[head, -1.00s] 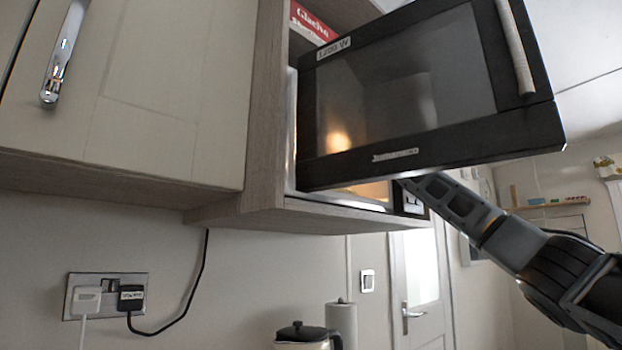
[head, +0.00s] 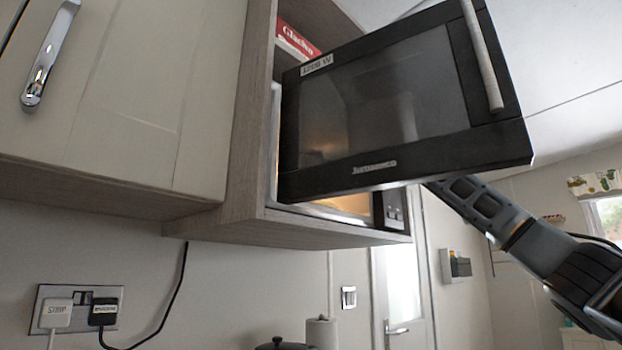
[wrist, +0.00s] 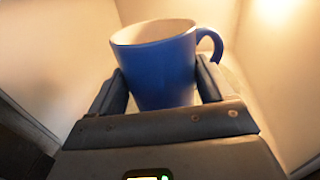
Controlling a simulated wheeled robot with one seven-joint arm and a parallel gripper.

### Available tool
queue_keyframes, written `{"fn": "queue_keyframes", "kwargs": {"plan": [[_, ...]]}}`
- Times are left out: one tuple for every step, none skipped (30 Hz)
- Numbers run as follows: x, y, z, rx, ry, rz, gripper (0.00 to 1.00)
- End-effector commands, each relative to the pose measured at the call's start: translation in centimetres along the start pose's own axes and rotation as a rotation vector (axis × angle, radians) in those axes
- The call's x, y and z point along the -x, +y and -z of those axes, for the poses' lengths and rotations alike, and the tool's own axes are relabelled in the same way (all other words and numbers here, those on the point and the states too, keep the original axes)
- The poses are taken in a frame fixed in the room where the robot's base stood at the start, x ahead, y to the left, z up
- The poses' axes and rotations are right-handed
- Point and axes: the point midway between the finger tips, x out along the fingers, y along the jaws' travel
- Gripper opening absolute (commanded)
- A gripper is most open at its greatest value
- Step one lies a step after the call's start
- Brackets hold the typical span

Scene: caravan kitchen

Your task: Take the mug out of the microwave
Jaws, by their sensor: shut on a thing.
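A blue mug (wrist: 162,72) with a pale inside stands upright between the two fingers of my gripper (wrist: 165,88) in the wrist view. The fingers are shut on its sides, and its handle points to the right. Pale lit walls surround it, inside the microwave. In the head view the microwave (head: 340,203) sits in a wooden cabinet niche with its dark door (head: 385,105) swung open. My arm reaches in behind the door from the right. The door hides my gripper and the mug there. I cannot tell whether the mug touches the microwave floor.
The open door juts out in front of the microwave's opening, above my arm. A closed cabinet (head: 120,100) is at the left. A red box (head: 296,40) lies on top of the microwave. A kettle (head: 285,344) and a paper roll (head: 322,332) stand below.

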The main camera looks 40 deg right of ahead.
Motion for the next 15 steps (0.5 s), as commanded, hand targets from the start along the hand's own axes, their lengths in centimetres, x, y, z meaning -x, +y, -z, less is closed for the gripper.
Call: {"fn": "queue_keyframes", "kwargs": {"plan": [[0.8, 0.0, 0.0, 0.002, -0.003, 0.002, 0.31], [1.2, 0.0, 0.0, 0.003, -0.002, 0.002, 0.31], [1.6, 0.0, 0.0, 0.002, -0.002, 0.002, 0.31], [2.0, 0.0, 0.0, 0.002, -0.002, 0.002, 0.31], [2.4, 0.0, 0.0, 0.002, -0.001, 0.002, 0.31], [2.9, 0.0, 0.0, 0.001, -0.001, 0.001, 0.31], [3.2, 0.0, 0.0, 0.001, -0.001, 0.001, 0.31], [3.6, 0.0, 0.0, 0.001, -0.002, 0.001, 0.31], [4.0, 0.0, 0.0, 0.001, -0.002, 0.002, 0.31], [4.4, 0.0, 0.0, 0.002, -0.002, 0.002, 0.31], [4.7, 0.0, 0.0, 0.001, -0.002, 0.001, 0.31], [5.1, 0.0, -0.1, 0.001, -0.003, 0.002, 0.31], [5.4, -0.1, -0.1, 0.0, -0.003, 0.002, 0.31], [5.7, 0.0, -0.1, 0.0, -0.002, 0.001, 0.31], [6.0, 0.0, 0.0, 0.0, -0.002, 0.001, 0.31]]}}
